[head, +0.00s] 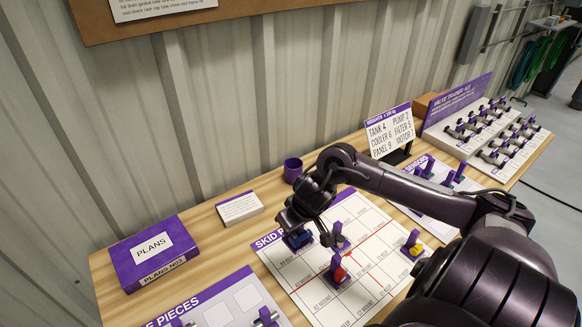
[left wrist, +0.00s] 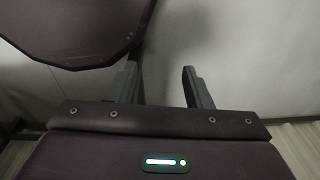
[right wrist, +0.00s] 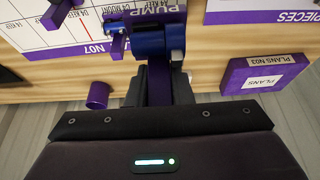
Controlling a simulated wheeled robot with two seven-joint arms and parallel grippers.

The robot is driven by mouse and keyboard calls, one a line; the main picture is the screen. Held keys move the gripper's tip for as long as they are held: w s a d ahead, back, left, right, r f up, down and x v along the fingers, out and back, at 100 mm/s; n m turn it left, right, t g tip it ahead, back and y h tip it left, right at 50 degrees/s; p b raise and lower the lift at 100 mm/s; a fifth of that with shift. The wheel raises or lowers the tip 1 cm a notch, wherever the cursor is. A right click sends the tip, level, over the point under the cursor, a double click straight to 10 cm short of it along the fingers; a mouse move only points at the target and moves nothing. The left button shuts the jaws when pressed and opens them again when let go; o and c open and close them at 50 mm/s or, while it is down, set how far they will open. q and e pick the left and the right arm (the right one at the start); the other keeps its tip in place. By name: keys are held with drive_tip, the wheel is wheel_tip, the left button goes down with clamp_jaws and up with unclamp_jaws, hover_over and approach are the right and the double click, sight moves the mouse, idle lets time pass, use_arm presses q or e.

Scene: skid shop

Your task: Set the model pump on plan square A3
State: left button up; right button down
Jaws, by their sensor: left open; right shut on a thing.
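The model pump (head: 298,240) is a blue cylinder on a purple stand, with PUMP readable on its plate in the right wrist view (right wrist: 150,42). My right gripper (head: 292,222) is shut on it, over the back left part of the white skid plan (head: 318,296). I cannot tell whether its base touches the plan. The plan's square labels are too small to read surely, so I cannot tell which square is A3. My left gripper (left wrist: 160,78) is open and empty, facing a bare wall.
A red piece (head: 337,272), a purple piece (head: 340,241) and a yellow piece (head: 412,246) stand on the plan. A purple cup (head: 292,170), a small card (head: 240,207) and a PLANS box (head: 152,252) are behind and left. The pieces sheet (head: 225,304) lies front left.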

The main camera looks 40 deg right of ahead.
sight(297, 233)
drive_tip(key=shift+d+f+b, duration=0.2)
drive_tip(key=shift+f+b, duration=0.25)
drive_tip(key=shift+b, duration=0.05)
drive_tip(key=shift+d+f+b, duration=0.2)
drive_tip(key=shift+f+b, duration=0.25)
drive_tip(key=shift+b, duration=0.05)
wheel_tip(297, 233, down, 2)
drive_tip(key=b, duration=0.3)
drive_tip(key=shift+a, duration=0.1)
drive_tip(key=shift+f, duration=0.35)
drive_tip(key=shift+f+b, duration=0.3)
drive_tip(key=shift+f, duration=0.25)
use_arm(q)
drive_tip(key=f, duration=0.2)
drive_tip(key=d+f, duration=0.1)
drive_tip(key=f, duration=0.2)
drive_tip(key=shift+d+f, duration=0.2)
drive_tip(key=shift+f, duration=0.1)
drive_tip(key=shift+r, duration=0.1)
use_arm(e)
drive_tip(key=shift+r+p, duration=0.1)
drive_tip(key=shift+p, duration=0.2)
use_arm(q)
drive_tip(key=shift+r, duration=0.45)
